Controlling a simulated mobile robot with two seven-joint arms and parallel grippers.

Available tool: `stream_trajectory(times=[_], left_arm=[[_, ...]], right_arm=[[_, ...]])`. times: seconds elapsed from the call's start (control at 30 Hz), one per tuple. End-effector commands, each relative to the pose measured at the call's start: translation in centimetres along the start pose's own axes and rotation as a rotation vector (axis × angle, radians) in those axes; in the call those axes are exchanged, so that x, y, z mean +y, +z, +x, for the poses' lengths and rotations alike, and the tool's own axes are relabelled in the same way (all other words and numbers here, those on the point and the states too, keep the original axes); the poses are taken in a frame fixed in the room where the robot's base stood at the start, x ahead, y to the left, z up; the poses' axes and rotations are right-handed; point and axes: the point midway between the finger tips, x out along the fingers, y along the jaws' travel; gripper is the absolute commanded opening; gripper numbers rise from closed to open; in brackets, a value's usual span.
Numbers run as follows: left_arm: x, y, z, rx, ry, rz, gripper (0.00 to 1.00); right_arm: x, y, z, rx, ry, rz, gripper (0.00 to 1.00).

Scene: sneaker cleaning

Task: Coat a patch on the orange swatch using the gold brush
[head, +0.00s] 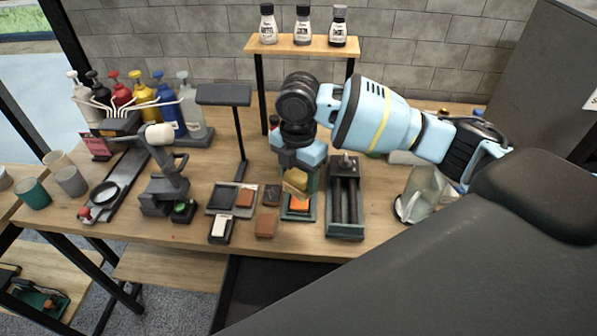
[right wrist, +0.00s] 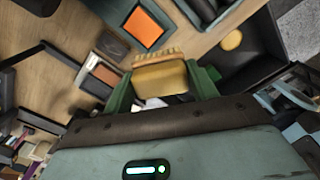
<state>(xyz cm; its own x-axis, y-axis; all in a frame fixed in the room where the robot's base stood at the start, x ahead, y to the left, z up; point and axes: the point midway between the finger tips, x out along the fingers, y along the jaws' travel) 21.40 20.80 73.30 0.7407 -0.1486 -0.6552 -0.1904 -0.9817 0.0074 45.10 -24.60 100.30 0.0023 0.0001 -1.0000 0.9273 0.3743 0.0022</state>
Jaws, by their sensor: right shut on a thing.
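My right gripper (head: 297,176) comes down from above and is shut on the gold brush (head: 295,183). In the right wrist view the brush (right wrist: 160,78) sits between the green fingers of the gripper (right wrist: 163,84), with its tan bristle edge facing the swatch. The orange swatch (head: 299,205) lies in a dark green-grey holder just below and in front of the brush. In the right wrist view the swatch (right wrist: 143,28) shows apart from the bristles, plain orange on its visible face. The gripper hides part of the holder in the head view. My left gripper is out of view.
A long dark rack (head: 345,205) stands right of the swatch holder. Brown pieces (head: 265,226) and a tray (head: 218,199) lie to its left. A stand (head: 224,95), a small black-and-grey machine (head: 163,190) and pump bottles (head: 144,98) are farther left. A clear jar (head: 424,190) stands at right.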

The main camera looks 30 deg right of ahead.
Motion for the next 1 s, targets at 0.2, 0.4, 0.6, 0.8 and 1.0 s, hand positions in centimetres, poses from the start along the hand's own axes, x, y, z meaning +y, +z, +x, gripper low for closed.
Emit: stream_trajectory(times=[0.2,0.4,0.6,0.8,1.0], left_arm=[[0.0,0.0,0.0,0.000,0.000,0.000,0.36],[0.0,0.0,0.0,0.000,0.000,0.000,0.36],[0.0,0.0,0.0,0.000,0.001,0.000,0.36],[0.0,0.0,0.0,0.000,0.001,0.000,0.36],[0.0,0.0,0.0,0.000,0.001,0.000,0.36]], right_arm=[[0.4,0.6,0.1,0.001,-0.001,-0.196,0.39],[0.5,0.7,0.1,0.002,-0.001,-0.241,0.39],[0.5,0.7,0.4,0.002,-0.002,-0.240,0.39],[0.2,0.8,1.7,0.001,-0.003,-0.243,0.39],[-0.1,0.8,3.5,0.002,-0.004,-0.248,0.39]])
